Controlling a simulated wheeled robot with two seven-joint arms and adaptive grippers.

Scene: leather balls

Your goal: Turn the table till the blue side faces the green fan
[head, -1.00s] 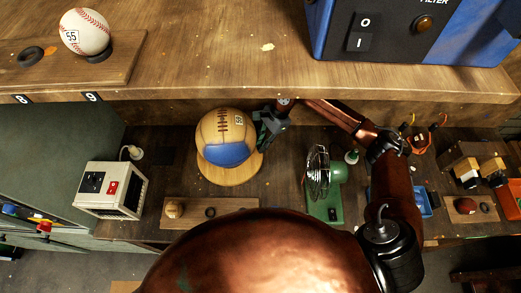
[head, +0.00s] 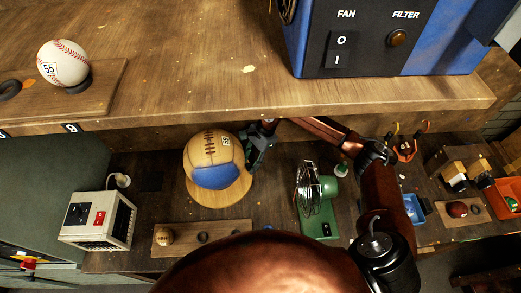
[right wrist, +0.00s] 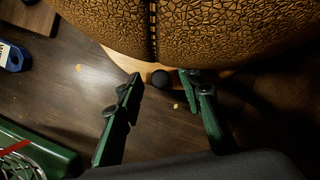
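A tan leather ball (head: 208,150) with dark lacing and a blue patch (head: 216,177) sits on a round wooden turntable (head: 212,201). The blue patch faces the bottom of the head view. The green fan (head: 307,187) stands to the right on a green base (head: 318,222); its edge shows lower left in the right wrist view (right wrist: 22,160). My right gripper (head: 257,152) is at the ball's right side. In the right wrist view its green fingers (right wrist: 160,95) are spread, with a small black knob (right wrist: 161,79) by the turntable's edge between their tips. My left gripper is out of view.
A wooden shelf (head: 190,80) overhangs the back, carrying a baseball (head: 63,64) and a blue filter box (head: 450,40). A beige switch box (head: 98,220) stands left of the turntable. A small board (head: 185,239) lies in front. Bare bench lies between turntable and fan.

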